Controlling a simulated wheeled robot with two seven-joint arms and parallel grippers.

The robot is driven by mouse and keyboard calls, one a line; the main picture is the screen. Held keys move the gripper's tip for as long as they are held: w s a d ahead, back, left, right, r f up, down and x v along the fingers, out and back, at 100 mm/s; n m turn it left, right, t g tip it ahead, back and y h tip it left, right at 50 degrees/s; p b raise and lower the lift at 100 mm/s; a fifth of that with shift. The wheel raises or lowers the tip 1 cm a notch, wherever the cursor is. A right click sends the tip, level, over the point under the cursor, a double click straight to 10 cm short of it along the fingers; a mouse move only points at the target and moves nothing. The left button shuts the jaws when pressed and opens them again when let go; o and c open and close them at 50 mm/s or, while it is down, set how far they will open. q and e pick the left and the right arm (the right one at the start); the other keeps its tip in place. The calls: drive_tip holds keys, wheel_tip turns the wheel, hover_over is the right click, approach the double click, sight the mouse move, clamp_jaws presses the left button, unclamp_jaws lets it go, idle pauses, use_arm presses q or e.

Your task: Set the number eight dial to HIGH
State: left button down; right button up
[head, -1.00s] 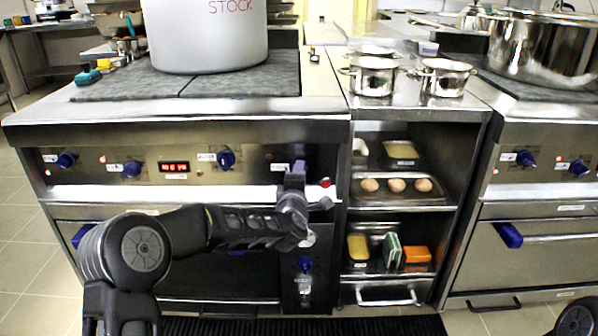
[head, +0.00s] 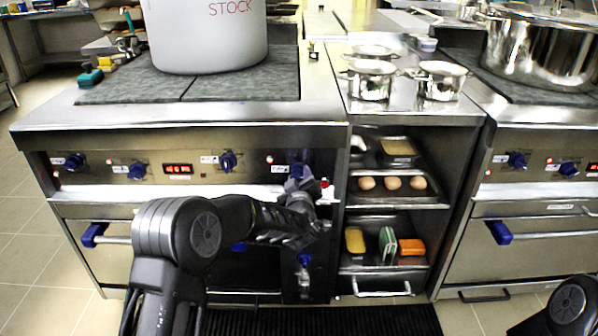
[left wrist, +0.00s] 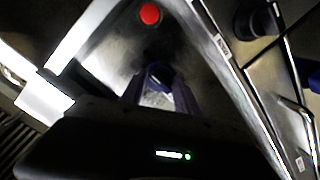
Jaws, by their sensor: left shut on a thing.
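My left gripper (head: 300,174) is at the right end of the left stove's front panel. It is shut on a blue dial (head: 297,170), which my fingers mostly cover. In the left wrist view the fingertips (left wrist: 160,80) close around the dark blue dial, below a red button (left wrist: 150,13). Its pointer and marks are too dark to read, and I cannot read a number eight label. Three other blue dials show on this panel: far left (head: 74,162), second (head: 137,171) and third (head: 228,161). My right gripper is not in view.
A red button (head: 324,183) sits just right of my left gripper. A lower blue dial (head: 304,260) is below my forearm. A red display (head: 178,169) is mid-panel. Open shelves (head: 400,205) with eggs stand to the right. A large stockpot (head: 207,35) stands on top.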

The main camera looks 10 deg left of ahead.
use_arm(q)
drive_tip(key=m+p, duration=0.2)
drive_tip(key=m, duration=0.1)
drive_tip(key=shift+r+y, duration=0.2)
drive_tip(key=shift+y, duration=0.1)
drive_tip(key=m+p, duration=0.1)
drive_tip(key=m, duration=0.1)
drive_tip(key=shift+d+m+y+p, duration=0.1)
drive_tip(key=shift+m+y+p, duration=0.2)
drive_tip(key=m+p, duration=0.1)
drive_tip(key=m, duration=0.2)
drive_tip(key=shift+f+y, duration=0.1)
drive_tip(key=shift+y, duration=0.2)
drive_tip(key=m+p, duration=0.1)
drive_tip(key=m, duration=0.2)
drive_tip(key=shift+f+m, duration=0.1)
drive_tip(key=shift+m, duration=0.3)
drive_tip(key=m, duration=0.5)
drive_tip(key=shift+f+t+y, duration=0.1)
drive_tip(key=shift+t+y, duration=0.3)
drive_tip(key=m, duration=0.4)
drive_tip(key=shift+f, duration=0.1)
drive_tip(key=shift+m+t, duration=0.4)
drive_tip(key=shift+m, duration=1.4)
